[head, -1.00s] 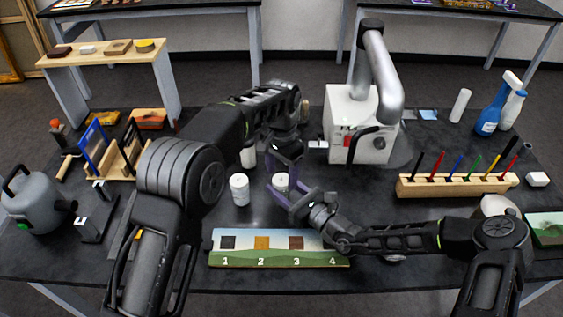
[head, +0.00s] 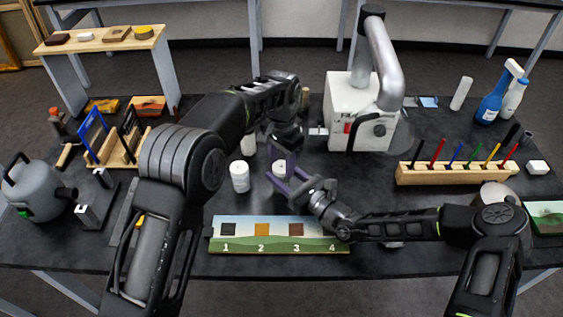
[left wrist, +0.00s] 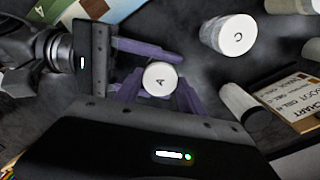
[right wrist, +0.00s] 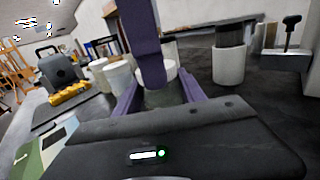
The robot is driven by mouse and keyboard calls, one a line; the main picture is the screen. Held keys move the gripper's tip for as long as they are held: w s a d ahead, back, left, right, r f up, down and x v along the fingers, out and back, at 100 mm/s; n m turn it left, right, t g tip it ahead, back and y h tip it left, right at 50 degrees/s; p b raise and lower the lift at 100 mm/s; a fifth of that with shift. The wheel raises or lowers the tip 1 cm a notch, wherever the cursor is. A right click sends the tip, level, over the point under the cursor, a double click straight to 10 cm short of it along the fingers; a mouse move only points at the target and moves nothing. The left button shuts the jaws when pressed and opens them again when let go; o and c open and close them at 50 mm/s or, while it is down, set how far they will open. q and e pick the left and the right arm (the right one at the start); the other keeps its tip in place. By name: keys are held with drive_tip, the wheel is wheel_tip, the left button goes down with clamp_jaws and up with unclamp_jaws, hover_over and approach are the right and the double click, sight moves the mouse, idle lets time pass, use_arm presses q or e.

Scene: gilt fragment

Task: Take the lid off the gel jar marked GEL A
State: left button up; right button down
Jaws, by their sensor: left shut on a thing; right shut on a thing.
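The jar marked A (head: 279,167) stands upright on the dark table between my two grippers. In the left wrist view its white lid (left wrist: 160,78) shows the letter A. My left gripper (left wrist: 157,88) is shut on the lid from above. My right gripper (right wrist: 160,95) is shut around the jar's body (right wrist: 164,98), lower down. The lid appears to sit on the jar. A purple left finger hides part of the jar in the right wrist view.
Another white jar (head: 240,176), marked C (left wrist: 232,35), stands close left of jar A. The numbered panel (head: 280,243) lies in front. A white machine with a metal arm (head: 352,100) stands behind, and a pen rack (head: 455,174) is at right.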

sight(282, 166)
use_arm(q)
clamp_jaws()
drive_tip(key=shift+n, duration=0.6)
drive_tip(key=shift+r, duration=0.15)
drive_tip(key=shift+r, duration=1)
drive_tip(key=shift+r, duration=2)
use_arm(e)
drive_tip(key=c, duration=0.6)
unclamp_jaws()
